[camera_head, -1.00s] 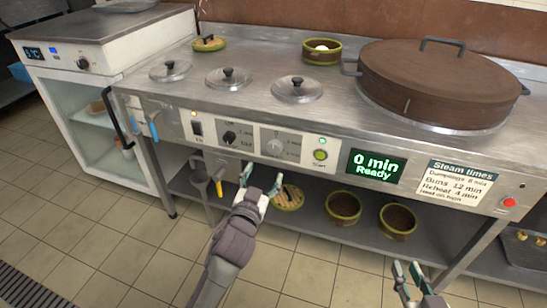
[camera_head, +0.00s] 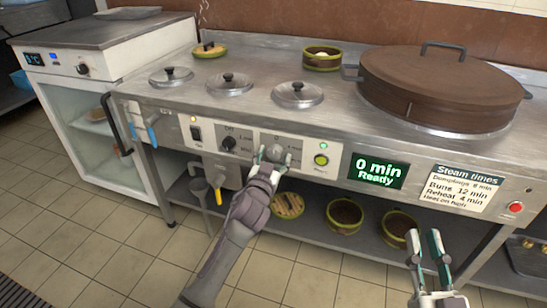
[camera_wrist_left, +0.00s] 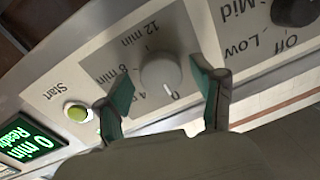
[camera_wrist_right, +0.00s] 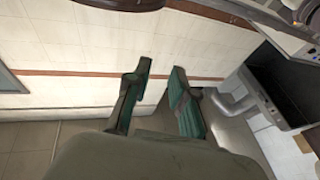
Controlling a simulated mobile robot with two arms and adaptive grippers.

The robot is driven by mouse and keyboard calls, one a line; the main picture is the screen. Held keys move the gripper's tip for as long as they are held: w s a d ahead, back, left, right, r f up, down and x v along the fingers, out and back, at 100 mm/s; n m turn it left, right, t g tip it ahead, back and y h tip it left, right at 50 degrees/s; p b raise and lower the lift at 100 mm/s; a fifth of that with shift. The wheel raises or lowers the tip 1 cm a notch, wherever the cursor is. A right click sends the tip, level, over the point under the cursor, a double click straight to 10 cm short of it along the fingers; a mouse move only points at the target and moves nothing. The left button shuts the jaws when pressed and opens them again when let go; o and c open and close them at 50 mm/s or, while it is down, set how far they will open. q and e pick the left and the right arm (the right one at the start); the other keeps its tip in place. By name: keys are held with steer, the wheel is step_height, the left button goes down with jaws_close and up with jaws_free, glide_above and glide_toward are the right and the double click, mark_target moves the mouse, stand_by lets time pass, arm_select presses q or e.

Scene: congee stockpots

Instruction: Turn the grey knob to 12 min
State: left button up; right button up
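The grey knob (camera_head: 274,153) is on the steamer's front panel, partly hidden by my left gripper in the head view. The left wrist view shows the knob (camera_wrist_left: 160,72) with its pale mark toward 0, and the labels 4, 8 min and 12 min around it. My left gripper (camera_head: 275,159) is open, its fingertips either side of the knob with gaps visible. The display (camera_head: 377,171) reads "0 min Ready". My right gripper (camera_head: 425,245) is open and empty, low in front of the counter at the right.
A black knob (camera_head: 229,143) marked Off, Low, Mid is left of the grey knob. The green start button (camera_head: 321,160) is to its right. A red button (camera_head: 515,208) is at the far right. A Steam times sign (camera_head: 463,188) lists buns at 12 min. Baskets (camera_head: 345,215) stand on the lower shelf.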

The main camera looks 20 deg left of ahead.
arm_select(q)
steer(key=c, duration=0.9)
steer(key=shift+c, duration=0.2)
